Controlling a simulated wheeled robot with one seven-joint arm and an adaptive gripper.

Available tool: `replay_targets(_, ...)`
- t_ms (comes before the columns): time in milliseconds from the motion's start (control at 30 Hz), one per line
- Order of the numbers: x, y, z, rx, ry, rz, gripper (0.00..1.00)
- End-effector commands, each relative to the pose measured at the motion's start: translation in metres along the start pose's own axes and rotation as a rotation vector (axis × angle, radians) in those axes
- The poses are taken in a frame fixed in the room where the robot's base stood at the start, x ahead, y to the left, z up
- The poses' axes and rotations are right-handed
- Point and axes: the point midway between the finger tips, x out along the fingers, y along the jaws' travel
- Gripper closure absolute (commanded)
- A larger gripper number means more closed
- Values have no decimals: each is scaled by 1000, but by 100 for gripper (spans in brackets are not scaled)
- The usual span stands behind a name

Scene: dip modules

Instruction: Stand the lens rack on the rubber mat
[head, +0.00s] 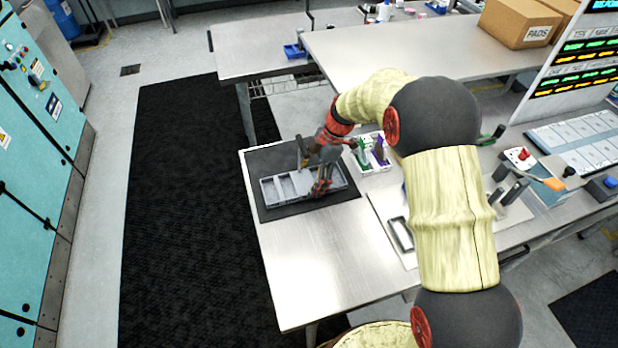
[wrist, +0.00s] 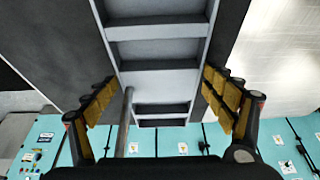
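The lens rack (head: 288,187), a long grey tray with several open compartments, lies level on the dark rubber mat (head: 262,160) at the table's left end. My gripper (head: 312,166) is over the rack's right half, with one finger to its far side and one to its near side. In the wrist view the rack (wrist: 158,65) runs between the two spread, yellow-padded fingers (wrist: 160,101). Narrow gaps seem to show beside the rack, but I cannot tell surely whether the pads touch it. The rack's underside is hidden.
A white bin (head: 374,166) with green and purple items stands just right of the mat. A pale board with a dark frame (head: 402,234) lies further right, partly behind my arm. The metal table (head: 310,270) is clear in front of the mat.

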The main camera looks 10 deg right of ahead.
Motion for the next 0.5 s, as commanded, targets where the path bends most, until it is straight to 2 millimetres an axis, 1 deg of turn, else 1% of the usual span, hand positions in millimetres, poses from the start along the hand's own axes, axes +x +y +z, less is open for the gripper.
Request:
replay_targets(33, 0, 0, 0, 0, 0, 0, 11)
replay_targets(133, 0, 0, 0, 0, 0, 0, 5)
replay_targets(500, -2, 0, -1, 0, 0, 0, 5)
